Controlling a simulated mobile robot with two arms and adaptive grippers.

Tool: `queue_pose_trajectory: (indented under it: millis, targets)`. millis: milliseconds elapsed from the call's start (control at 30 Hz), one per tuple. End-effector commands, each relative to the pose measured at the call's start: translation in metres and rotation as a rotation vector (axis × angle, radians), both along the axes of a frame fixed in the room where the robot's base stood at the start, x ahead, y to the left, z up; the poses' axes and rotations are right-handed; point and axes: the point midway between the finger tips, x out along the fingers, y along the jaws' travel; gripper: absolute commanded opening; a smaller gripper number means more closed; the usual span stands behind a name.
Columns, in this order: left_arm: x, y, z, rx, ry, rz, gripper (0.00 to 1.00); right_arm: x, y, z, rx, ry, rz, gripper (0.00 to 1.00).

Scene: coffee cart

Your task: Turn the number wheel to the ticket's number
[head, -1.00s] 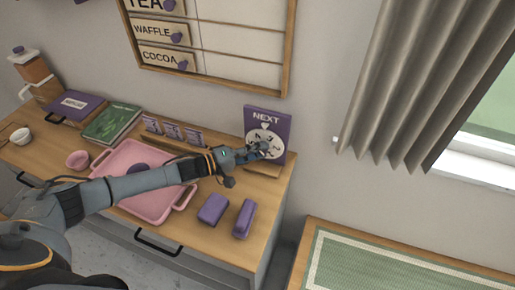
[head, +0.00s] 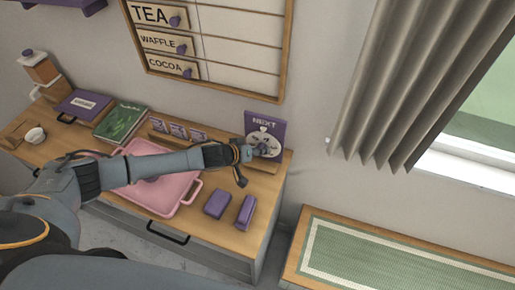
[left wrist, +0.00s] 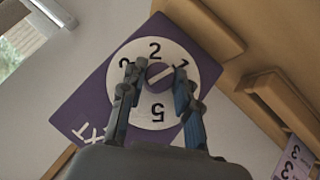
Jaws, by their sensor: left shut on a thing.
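The number wheel is a white dial (left wrist: 178,108) on a purple board (head: 282,131) marked NEXT, standing at the right end of the wooden counter. In the left wrist view the digits 2, 1 and 5 show on the dial; another digit is partly hidden by a finger. My left gripper (head: 260,150) is at the dial. In the left wrist view its fingers (left wrist: 157,75) straddle the central knob (left wrist: 158,73) and are shut on it. Small purple tickets (left wrist: 297,158) stand in a wooden rack; a 3 shows on them. My right gripper is not in view.
A pink tray (head: 165,203) lies under my left arm. Two purple blocks (head: 217,204) (head: 246,211) sit near the counter's front edge. A green book (head: 122,124) and a purple box (head: 84,104) are further left. A green-topped bench (head: 380,264) stands at right.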

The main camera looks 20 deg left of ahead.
Motion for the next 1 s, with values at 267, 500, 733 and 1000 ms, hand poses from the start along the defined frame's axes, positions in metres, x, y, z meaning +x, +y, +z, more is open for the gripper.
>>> queue_pose_trajectory:
  millis: [267, 500, 733, 1000]
  targets:
    - [-0.001, -0.005, 0.0, 0.259, -0.009, 0.0, 0.0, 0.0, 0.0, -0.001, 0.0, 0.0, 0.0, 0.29]
    - [-0.001, -0.007, 0.0, 0.487, -0.016, 0.0, 0.0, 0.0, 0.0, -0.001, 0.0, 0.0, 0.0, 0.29]
    - [-0.001, -0.009, -0.001, 0.707, -0.022, 0.0, 0.0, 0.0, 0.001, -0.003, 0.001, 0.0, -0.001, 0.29]
    - [-0.001, -0.011, -0.003, 0.964, -0.03, 0.001, 0.0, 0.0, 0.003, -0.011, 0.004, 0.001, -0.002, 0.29]
